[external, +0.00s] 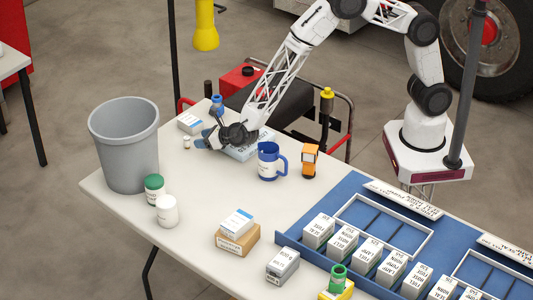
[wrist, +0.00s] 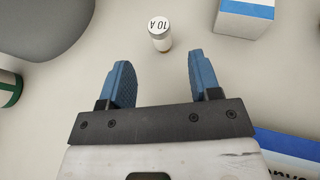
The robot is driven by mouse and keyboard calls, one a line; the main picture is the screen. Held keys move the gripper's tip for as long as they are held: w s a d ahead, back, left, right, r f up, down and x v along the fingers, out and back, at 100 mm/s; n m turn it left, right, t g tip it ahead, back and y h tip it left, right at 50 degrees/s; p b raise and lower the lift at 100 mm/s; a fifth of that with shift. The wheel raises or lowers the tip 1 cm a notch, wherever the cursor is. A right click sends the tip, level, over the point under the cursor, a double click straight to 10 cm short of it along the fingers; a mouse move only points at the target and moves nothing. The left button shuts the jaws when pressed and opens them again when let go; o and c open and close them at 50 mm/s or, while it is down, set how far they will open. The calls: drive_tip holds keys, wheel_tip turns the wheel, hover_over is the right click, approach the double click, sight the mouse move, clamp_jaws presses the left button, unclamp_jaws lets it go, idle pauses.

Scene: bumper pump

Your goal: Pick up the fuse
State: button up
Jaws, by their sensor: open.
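The fuse (wrist: 159,35) is a small upright cylinder with a white top marked "10 A". In the wrist view it stands on the table just beyond the fingertips, roughly centred between them. In the external view a small pale cylinder (external: 187,143), which looks like the same fuse, stands just left of my gripper. My gripper (wrist: 157,72) has two blue fingers spread apart with nothing between them. In the external view my gripper (external: 204,142) is low over the table's far side, and its far finger is hard to make out.
A grey bin (external: 124,150) stands to the left. A white and blue box (external: 190,123) is behind the fuse, and another box (external: 240,153) lies beneath my wrist. A blue mug (external: 268,163) is to the right. A green-lidded jar (external: 155,187) stands nearer the front.

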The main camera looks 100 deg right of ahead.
sight(188, 148)
drive_tip(key=shift+x, duration=1.3)
drive_tip(key=shift+f+x, duration=0.2)
drive_tip(key=shift+x, duration=2.4)
drive_tip(key=shift+s, duration=0.1)
drive_tip(key=c, duration=1)
